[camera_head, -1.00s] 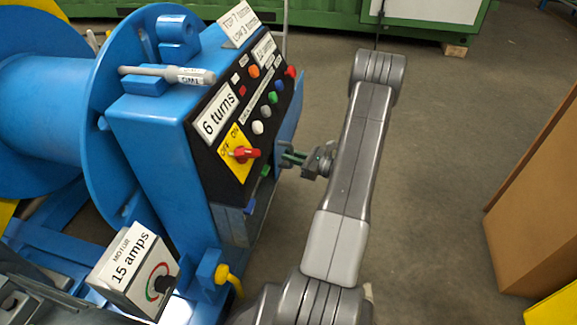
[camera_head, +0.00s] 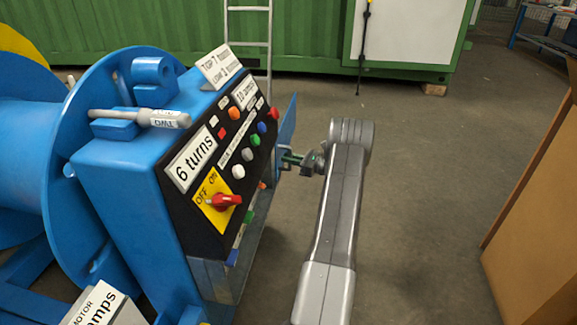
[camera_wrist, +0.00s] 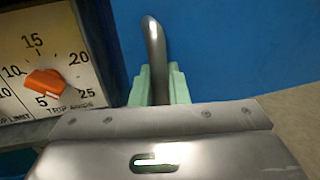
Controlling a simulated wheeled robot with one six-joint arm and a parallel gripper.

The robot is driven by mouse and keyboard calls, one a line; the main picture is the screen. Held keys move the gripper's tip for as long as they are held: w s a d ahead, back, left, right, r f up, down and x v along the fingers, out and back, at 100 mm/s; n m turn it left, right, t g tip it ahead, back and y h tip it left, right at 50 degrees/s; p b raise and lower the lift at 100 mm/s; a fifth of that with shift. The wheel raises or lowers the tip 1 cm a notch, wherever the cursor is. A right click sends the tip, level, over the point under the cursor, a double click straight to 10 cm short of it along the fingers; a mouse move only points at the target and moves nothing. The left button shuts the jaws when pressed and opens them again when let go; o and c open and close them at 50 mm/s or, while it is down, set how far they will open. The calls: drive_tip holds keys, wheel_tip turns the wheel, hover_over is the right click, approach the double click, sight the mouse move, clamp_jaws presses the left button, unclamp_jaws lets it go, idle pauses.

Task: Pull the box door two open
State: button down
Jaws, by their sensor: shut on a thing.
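A blue door panel (camera_head: 286,125) stands at the far right side of the blue control box (camera_head: 110,165), seen nearly edge-on and standing out from it. In the wrist view the blue door (camera_wrist: 225,50) fills the upper right, with a curved metal handle (camera_wrist: 153,45) on it. My gripper (camera_head: 289,158) is at the door; in the wrist view its green fingers (camera_wrist: 155,85) are shut around the handle's lower part. The handle's lower end is hidden behind the gripper body.
In the wrist view, a dial plate with an orange knob (camera_wrist: 45,82) is left of the door. The sloped panel (camera_head: 220,165) carries buttons and a red switch (camera_head: 224,201). A brown box (camera_head: 540,215) stands right; grey floor (camera_head: 420,150) between is clear.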

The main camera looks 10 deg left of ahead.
drive_tip(key=shift+w, duration=0.15)
drive_tip(key=c, duration=1.5)
unclamp_jaws()
drive_tip(key=shift+d, duration=0.15)
drive_tip(key=p+v, duration=0.3)
drive_tip(key=v, duration=1)
drive_tip(key=shift+d, duration=0.3)
drive_tip(key=shift+a, duration=0.1)
drive_tip(key=b+x, duration=0.3)
drive_tip(key=x, duration=1)
drive_tip(key=shift+a, duration=0.35)
drive_tip(key=shift+s, duration=0.2)
